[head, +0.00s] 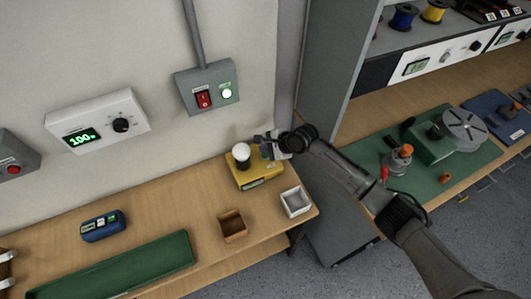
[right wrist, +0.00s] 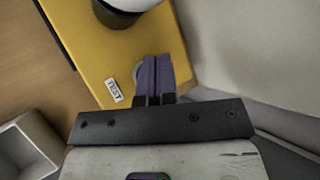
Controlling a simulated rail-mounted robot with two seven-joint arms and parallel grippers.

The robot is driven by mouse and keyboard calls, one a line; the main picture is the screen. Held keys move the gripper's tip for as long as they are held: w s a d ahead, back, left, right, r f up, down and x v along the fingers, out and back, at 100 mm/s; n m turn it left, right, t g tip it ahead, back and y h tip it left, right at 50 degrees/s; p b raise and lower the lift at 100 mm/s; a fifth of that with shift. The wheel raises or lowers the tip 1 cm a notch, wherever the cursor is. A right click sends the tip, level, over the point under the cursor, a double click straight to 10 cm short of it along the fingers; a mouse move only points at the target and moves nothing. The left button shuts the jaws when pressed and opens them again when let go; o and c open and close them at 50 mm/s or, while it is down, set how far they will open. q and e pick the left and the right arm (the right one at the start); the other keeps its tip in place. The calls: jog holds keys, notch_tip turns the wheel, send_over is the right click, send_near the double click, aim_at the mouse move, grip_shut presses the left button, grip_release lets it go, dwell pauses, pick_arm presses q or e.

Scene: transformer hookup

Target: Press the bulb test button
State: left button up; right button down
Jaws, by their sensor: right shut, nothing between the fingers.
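The yellow bulb tester (head: 264,180) stands on the wooden bench below the wall switch box, with a white bulb (head: 241,153) on its top. In the right wrist view the tester's yellow top (right wrist: 85,45) carries a "TEST" label (right wrist: 113,90). A round grey button (right wrist: 137,74) beside the label is mostly hidden by my fingers. My right gripper (head: 266,147) is over the right end of the tester. In the right wrist view its purple fingertips (right wrist: 156,62) are shut together over the button, empty; I cannot tell whether they touch it. My left gripper is not in view.
A white box (head: 296,202) and a brown box (head: 233,226) stand in front of the tester. A grey cabinet side (head: 325,75) stands close on the right.

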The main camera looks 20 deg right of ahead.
dwell(0.3)
dwell(0.4)
jog(key=shift+f+p, duration=0.35)
jog(key=shift+f, duration=0.05)
jog(key=shift+f, duration=0.2)
dwell(0.4)
jog(key=shift+f, duration=0.25)
dwell(0.4)
jog(key=shift+r+p, duration=0.85)
jog(key=shift+p, duration=0.45)
